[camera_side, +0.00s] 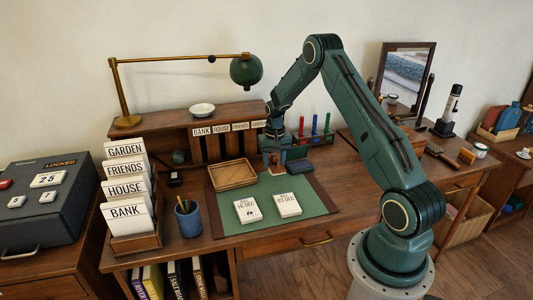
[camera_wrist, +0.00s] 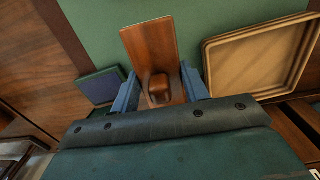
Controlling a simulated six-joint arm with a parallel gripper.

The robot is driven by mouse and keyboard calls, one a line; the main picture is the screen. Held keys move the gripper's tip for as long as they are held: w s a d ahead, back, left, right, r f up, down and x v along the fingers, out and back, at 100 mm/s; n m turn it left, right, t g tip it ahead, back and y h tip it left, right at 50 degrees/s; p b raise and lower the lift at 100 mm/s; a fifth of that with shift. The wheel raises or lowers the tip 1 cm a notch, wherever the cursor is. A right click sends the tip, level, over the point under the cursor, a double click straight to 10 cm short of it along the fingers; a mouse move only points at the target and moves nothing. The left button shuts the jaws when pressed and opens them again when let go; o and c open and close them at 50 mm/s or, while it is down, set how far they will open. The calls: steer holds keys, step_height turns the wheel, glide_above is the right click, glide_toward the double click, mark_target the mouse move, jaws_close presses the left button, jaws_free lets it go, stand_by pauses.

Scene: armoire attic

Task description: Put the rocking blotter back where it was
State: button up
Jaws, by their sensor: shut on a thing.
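The rocking blotter (camera_wrist: 150,42) is a reddish-brown wooden block with a rounded knob on top. In the wrist view my gripper (camera_wrist: 161,88) has its blue fingers on either side of the knob and is shut on the blotter. In the side view my gripper (camera_side: 273,152) points down over the back of the green desk mat (camera_side: 235,223), with the blotter (camera_side: 276,170) small and partly hidden below it. I cannot tell whether the blotter touches the mat.
A wooden tray (camera_side: 233,175) lies left of the gripper; a dark blue pad (camera_side: 299,166) lies close on its right. Two white cards (camera_side: 247,210) lie toward the front. A pencil cup (camera_side: 188,217) and a card rack (camera_side: 135,243) stand left. Labelled pigeonholes (camera_side: 225,145) stand behind.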

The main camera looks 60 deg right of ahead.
mark_target(274, 164)
steer(key=shift+f, duration=2.1)
steer(key=shift+f, duration=0.15)
steer(key=o, duration=1)
steer(key=shift+c, duration=0.2)
step_height(274, 164, up, 12)
steer(key=shift+r, duration=0.15)
